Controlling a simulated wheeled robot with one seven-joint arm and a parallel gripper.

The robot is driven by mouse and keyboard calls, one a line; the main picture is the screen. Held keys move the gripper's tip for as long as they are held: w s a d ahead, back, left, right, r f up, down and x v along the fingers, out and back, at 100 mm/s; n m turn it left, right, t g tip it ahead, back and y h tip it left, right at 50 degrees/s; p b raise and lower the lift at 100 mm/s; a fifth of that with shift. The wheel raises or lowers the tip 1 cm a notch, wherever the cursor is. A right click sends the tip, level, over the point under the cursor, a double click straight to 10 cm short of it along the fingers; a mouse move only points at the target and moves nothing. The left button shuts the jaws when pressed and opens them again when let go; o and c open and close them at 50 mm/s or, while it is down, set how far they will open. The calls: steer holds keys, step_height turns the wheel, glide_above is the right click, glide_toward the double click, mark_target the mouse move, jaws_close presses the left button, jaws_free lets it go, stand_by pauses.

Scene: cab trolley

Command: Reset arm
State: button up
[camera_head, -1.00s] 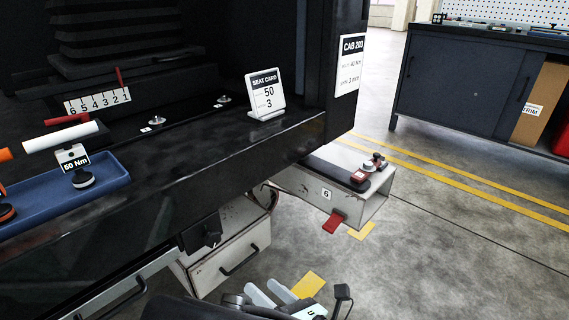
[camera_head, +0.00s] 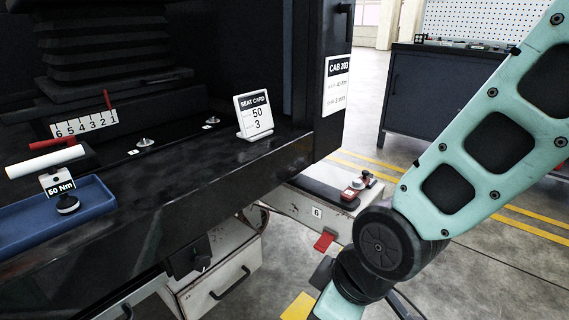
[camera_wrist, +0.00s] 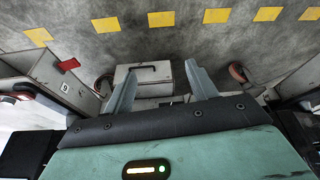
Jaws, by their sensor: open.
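My gripper (camera_wrist: 160,90) shows in the wrist view with its two fingers spread apart and nothing between them. Beyond the fingers are the grey floor and a light grey drawer box (camera_wrist: 146,80) with a dark handle. In the head view my teal arm crosses the right side, with its dark joint low in the picture. My gripper's fingers do not show in the head view.
The dark cab (camera_head: 200,165) fills the left, with a seat card (camera_head: 254,116) and a blue tray (camera_head: 50,217) on its ledge. A white step box (camera_head: 300,212) with a red tab (camera_head: 324,241) juts out below. A dark cabinet (camera_head: 400,92) stands behind.

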steer(key=s+d+r+m+g+h, duration=0.2)
steer(key=s+d+r+m+h, duration=0.15)
steer(key=s+d+r, duration=0.45)
step_height(320, 180, up, 32)
steer(key=w+p, duration=0.1)
steer(key=p, duration=3.3)
steer(key=shift+w+d+r+m+y, duration=0.2)
steer(key=shift+m+y, duration=0.15)
steer(key=shift+y, duration=0.1)
